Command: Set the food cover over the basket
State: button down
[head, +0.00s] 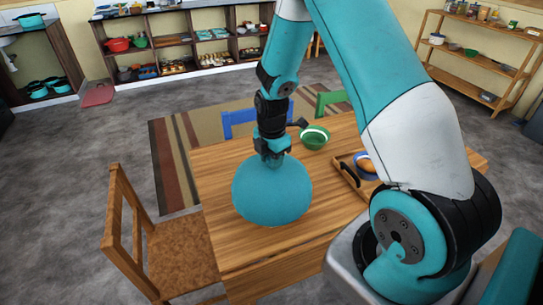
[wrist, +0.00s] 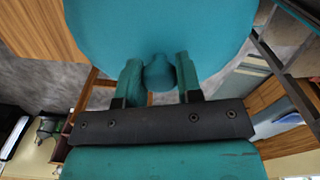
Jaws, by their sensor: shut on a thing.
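The food cover (head: 271,192) is a smooth teal dome over the left part of the wooden table. My gripper (head: 272,154) is directly above it, shut on its top knob. In the wrist view, the knob (wrist: 158,72) sits between the two fingers, with the dome (wrist: 158,28) filling the top of the picture. I cannot tell whether the cover's rim touches the table or hangs above it. I see no clear basket; anything beneath the dome is hidden.
The table (head: 230,165) also bears a green bowl (head: 314,137) behind the cover, and a wooden tray (head: 347,176) with a blue bowl (head: 366,166) holding something orange-brown to the right. A wooden chair (head: 160,250) stands at the left. Shelves line the walls.

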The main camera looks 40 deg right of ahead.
jog(key=shift+d+f+n, duration=0.1)
jog(key=shift+f+n, duration=0.05)
jog(key=shift+n, duration=0.25)
jog(key=shift+f+b, duration=1.55)
jog(key=shift+f, duration=0.55)
jog(key=shift+f+b, duration=0.85)
jog(key=shift+f, duration=0.15)
jog(key=shift+f+b, duration=0.35)
jog(key=shift+f, duration=0.2)
jog(key=shift+f, duration=0.45)
